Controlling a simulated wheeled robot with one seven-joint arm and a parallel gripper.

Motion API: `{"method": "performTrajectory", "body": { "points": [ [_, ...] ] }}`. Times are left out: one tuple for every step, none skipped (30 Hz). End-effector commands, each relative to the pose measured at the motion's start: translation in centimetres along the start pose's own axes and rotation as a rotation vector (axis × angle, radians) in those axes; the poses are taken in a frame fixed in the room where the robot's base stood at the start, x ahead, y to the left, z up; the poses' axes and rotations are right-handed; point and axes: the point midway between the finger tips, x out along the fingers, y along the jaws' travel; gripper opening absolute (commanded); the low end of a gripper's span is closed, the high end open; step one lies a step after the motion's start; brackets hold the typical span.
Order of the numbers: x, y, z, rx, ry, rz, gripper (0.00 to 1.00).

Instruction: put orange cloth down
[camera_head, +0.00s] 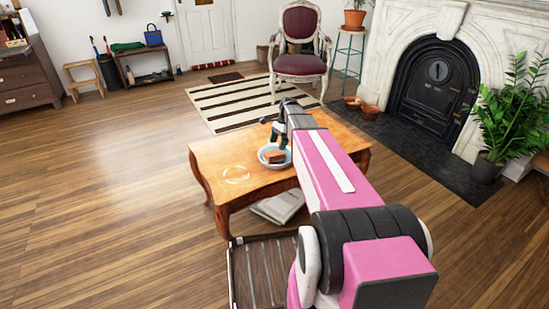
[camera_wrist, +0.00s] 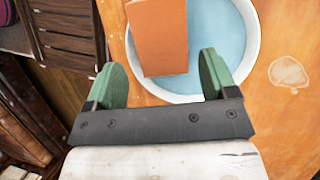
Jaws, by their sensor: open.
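The orange cloth (camera_wrist: 160,36) shows in the wrist view as a flat-sided orange block. It lies in or across a white-rimmed bowl with a pale blue inside (camera_wrist: 218,32). In the head view the cloth (camera_head: 275,156) is a small brown-orange shape in the bowl (camera_head: 263,160) on the wooden coffee table (camera_head: 225,155). My gripper (camera_wrist: 163,78) is open, with its green fingers apart on either side of the cloth's near end. Gaps show between the cloth and both fingers. In the head view my gripper (camera_head: 279,138) is just above the bowl, partly hidden by my arm.
A pale ring mark (camera_head: 236,174) is on the table's bare left part. Open floor (camera_head: 110,190) lies to the left.

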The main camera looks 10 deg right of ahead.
Motion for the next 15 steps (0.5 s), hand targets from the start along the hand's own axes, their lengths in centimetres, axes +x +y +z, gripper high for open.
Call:
{"method": "performTrajectory", "body": {
  "points": [
    [0.9, 0.0, 0.0, 0.0, -0.001, 0.001, 0.79],
    [1.2, 0.0, 0.0, -0.001, 0.0, 0.001, 0.79],
    [1.5, 0.0, 0.0, -0.001, 0.0, 0.001, 0.79],
    [1.7, 0.0, 0.0, -0.001, 0.0, 0.001, 0.79],
    [1.9, 0.0, 0.0, -0.002, 0.0, 0.001, 0.79],
    [2.0, 0.0, 0.0, -0.002, 0.0, 0.0, 0.79],
    [2.2, 0.0, 0.0, -0.002, 0.0, 0.0, 0.79],
    [2.4, 0.0, 0.0, -0.002, 0.0, 0.0, 0.79],
    [2.7, 0.0, -0.1, -0.002, 0.0, 0.0, 0.79],
    [3.0, 0.0, -0.1, -0.002, 0.0, 0.0, 0.79],
    [3.4, -0.1, -0.2, -0.002, 0.0, 0.001, 0.79],
    [3.9, -0.1, -0.2, -0.002, 0.0, 0.001, 0.79],
    [4.3, -0.1, -0.3, -0.002, 0.0, 0.002, 0.79],
    [4.7, -0.1, -0.3, -0.002, 0.0, 0.002, 0.79],
    [5.3, -0.1, -0.4, -0.003, 0.0, 0.001, 0.79]
  ]
}}
